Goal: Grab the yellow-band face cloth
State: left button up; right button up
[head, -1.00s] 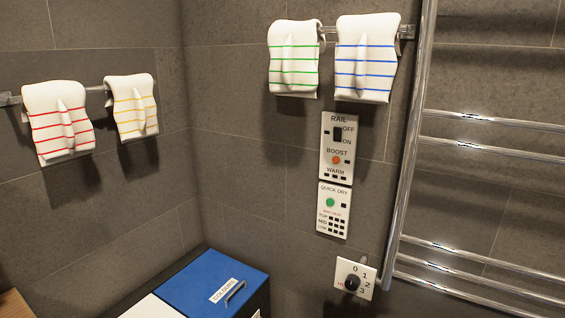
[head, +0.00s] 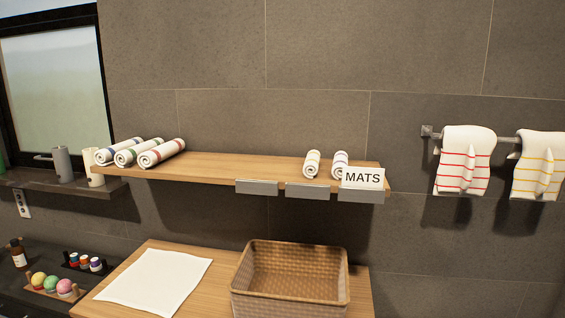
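The yellow-band face cloth (head: 538,166) is white with thin yellow stripes. It hangs over a wall rail (head: 508,138) at the right edge of the head view, and its right side is close to the picture edge. A similar white cloth with red bands (head: 464,162) hangs just left of it on the same rail, apart from it. Neither of my grippers is in view.
A wooden shelf (head: 235,168) holds several rolled towels and a MATS sign (head: 363,178). Below, a wooden counter (head: 215,250) carries a white cloth (head: 155,280) and an empty wicker basket (head: 290,275). The wall beneath the hanging cloths looks clear.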

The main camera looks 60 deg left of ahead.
aim_at(311, 167)
jog(key=u, duration=1.85)
jog(key=i+j+u, duration=0.15)
jog(key=j+u, duration=0.25)
jog(key=i+j+u, duration=0.2)
jog(key=u, duration=0.15)
